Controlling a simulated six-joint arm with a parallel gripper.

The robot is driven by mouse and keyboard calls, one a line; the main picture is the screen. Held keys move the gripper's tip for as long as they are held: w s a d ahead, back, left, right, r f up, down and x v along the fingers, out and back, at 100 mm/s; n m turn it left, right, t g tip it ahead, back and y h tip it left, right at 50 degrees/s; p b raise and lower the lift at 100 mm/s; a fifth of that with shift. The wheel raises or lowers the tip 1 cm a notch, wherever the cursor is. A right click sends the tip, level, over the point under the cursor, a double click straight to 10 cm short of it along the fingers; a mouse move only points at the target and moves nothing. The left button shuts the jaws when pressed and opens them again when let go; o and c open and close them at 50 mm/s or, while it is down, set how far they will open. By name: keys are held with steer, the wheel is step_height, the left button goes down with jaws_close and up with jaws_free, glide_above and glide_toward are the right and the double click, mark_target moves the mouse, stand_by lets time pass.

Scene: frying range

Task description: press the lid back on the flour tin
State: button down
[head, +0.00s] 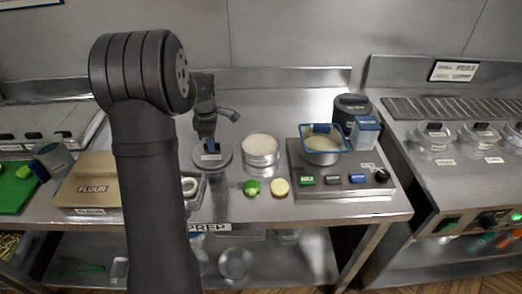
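A round metal tin (262,157) stands open on the counter, filled nearly to the rim with something white like flour. A flat grey round lid (222,164) with a small pale label is just left of the tin, apart from it. I cannot tell whether it rests on the counter or is slightly raised. My gripper (210,148), with blue fingertips, points down at the lid's middle. The fingers are small and partly dark here, so I cannot tell whether they are shut on a knob. A tan flat-topped box (93,176) at the left is also marked FLOUR.
A green item (251,187) and a pale round piece (280,187) lie in front of the tin. Right of it, a blue-rimmed basin (322,152) sits on a panel with buttons. A dark canister (350,106) and a blue-and-white container (364,132) stand behind.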

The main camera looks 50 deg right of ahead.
stand_by(0.3)
steer(key=shift+r, duration=2.5)
steer(key=s+d+r, duration=0.7)
steer(key=s+d, duration=0.4)
steer(key=shift+m, duration=0.3)
steer(key=shift+s+d+f, duration=0.1)
steer(key=shift+f, duration=1.5)
steer(key=shift+d+f, duration=0.1)
steer(key=shift+f, duration=1.5)
steer(key=shift+f, duration=0.2)
